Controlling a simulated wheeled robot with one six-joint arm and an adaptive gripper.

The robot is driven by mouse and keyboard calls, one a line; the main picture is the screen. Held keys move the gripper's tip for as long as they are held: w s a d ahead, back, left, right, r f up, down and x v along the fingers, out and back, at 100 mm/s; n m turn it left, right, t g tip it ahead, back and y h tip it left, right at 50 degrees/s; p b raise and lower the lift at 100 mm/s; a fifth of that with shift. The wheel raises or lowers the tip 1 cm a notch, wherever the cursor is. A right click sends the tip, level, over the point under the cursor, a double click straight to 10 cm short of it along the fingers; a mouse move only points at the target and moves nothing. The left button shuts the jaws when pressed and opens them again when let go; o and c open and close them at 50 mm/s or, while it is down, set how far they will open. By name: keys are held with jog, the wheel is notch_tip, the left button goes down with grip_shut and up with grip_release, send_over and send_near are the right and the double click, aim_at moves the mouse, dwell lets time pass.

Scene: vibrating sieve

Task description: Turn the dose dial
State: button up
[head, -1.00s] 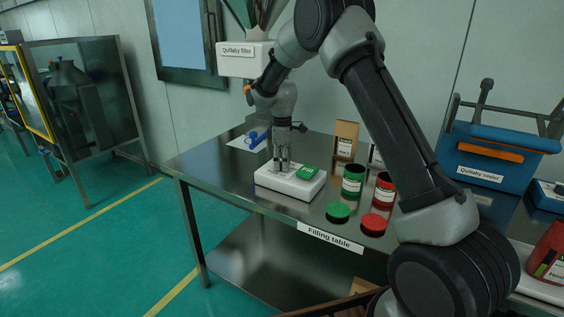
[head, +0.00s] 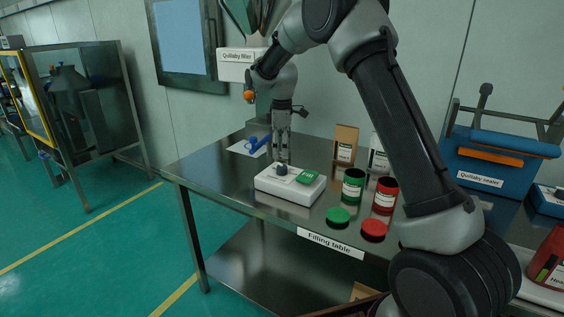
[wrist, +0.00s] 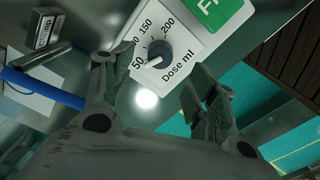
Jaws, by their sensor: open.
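The dose dial (wrist: 160,52) is a dark round knob on a white plate marked "Dose ml", with 50, 150 and 200 readable around it in the wrist view. Its pointed side seems to face the 50 mark, down and left in that view. It sits on a white control box (head: 308,196) on the filling table, and the dial also shows in the head view (head: 281,169). My gripper (head: 282,158) points down just above the dial. In the wrist view, my gripper (wrist: 155,80) has its fingers spread and apart from the dial, with nothing between them.
The box's green button (head: 308,177) is right of the dial. A green jar (head: 353,187), a red jar (head: 385,195) and their lids stand further right on the filling table (head: 230,165). A blue tool (head: 257,144) lies behind left. The filler (head: 242,65) hangs at the back.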

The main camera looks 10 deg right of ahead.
aim_at(282, 166)
notch_tip(282, 166, up, 5)
jog(key=shift+f, duration=0.1)
dwell(0.3)
jog(key=s+d+f+m, duration=0.1)
jog(key=s+f+m, duration=0.2)
jog(key=s+m, duration=0.1)
jog(key=s+d+r+m+t, duration=0.1)
jog(key=s+d+r+m, duration=0.2)
jog(key=s, duration=0.9)
jog(key=s+d+r+m+t, duration=0.2)
jog(key=s+d+r, duration=0.3)
jog(key=s, duration=0.8)
jog(key=s+d+r+m+t, duration=0.1)
jog(key=s+d+r+m, duration=0.3)
jog(key=s, duration=0.9)
jog(key=shift+d+r+m, duration=0.3)
jog(key=shift+d+r, duration=0.05)
jog(key=shift+d, duration=0.5)
